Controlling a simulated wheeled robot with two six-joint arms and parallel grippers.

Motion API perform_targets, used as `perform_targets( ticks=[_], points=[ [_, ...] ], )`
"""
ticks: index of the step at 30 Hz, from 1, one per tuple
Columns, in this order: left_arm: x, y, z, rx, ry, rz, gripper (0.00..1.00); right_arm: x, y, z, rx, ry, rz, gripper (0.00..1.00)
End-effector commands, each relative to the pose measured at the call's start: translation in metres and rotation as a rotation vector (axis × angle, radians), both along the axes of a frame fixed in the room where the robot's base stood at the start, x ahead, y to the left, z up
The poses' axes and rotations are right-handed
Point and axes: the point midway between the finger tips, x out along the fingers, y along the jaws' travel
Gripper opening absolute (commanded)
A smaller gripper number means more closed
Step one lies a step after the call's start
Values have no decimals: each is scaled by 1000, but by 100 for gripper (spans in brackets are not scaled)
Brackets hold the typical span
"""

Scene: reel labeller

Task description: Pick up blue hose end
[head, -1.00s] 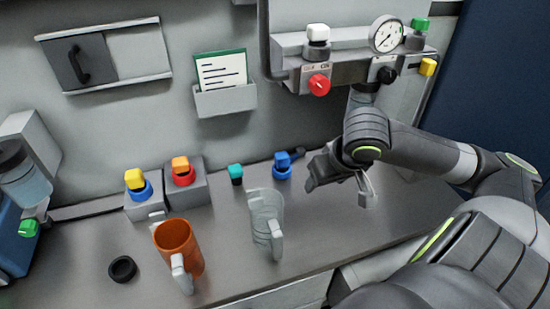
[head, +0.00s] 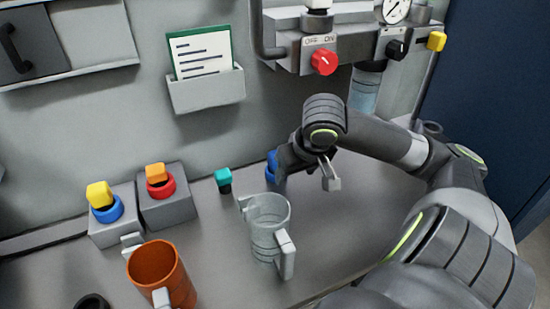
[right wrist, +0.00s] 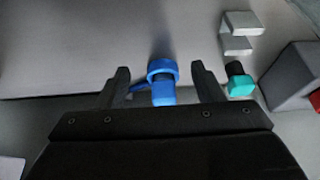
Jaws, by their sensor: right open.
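The blue hose end (head: 271,166) is on the back of the bench, mostly hidden behind my right gripper (head: 306,177) in the head view. In the right wrist view the blue hose end (right wrist: 162,88) has a round collar and lies between the two dark fingers. The fingers are spread apart, with a gap visible on either side of it, so the gripper is open. Whether it is at the same height as the fingertips is hard to tell. My left gripper does not show.
A teal-capped piece (head: 223,179) sits just left of the blue one. A clear jug (head: 268,228) stands in front, close to my right gripper. An orange mug (head: 165,268) and grey blocks (head: 167,207) are further left. The bench (head: 345,235) to the right is clear.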

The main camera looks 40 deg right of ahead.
Motion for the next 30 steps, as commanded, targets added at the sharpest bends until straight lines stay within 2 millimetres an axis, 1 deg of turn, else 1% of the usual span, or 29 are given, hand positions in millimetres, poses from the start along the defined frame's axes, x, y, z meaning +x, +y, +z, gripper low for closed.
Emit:
perform_targets(
  ticks=[1, 6, 9, 14, 16, 23, 24, 25, 27, 30],
  points=[
    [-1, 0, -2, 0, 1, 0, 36, 11, -2, 0, 7, -5, -3, 62],
    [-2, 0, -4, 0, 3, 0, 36, 35, -10, 0, 4, -1, -2, 62],
    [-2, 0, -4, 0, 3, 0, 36, 44, -14, 0, 2, -3, -2, 62],
    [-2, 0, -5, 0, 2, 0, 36, 50, -16, 0, 1, -1, -1, 62],
    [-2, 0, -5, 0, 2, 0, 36, 56, -17, 0, 3, -1, 0, 62],
    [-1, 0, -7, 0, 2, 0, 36, 88, -27, 0, 4, 0, -1, 62],
    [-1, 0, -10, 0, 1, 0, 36, 89, -27, -10, 5, 4, -1, 62],
    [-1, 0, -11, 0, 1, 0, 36, 91, -28, -15, 5, 4, 0, 62],
    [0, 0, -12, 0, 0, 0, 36, 94, -29, -22, 3, 2, 0, 62],
    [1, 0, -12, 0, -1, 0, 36, 96, -30, -27, 0, 1, 1, 62]
  ],
)
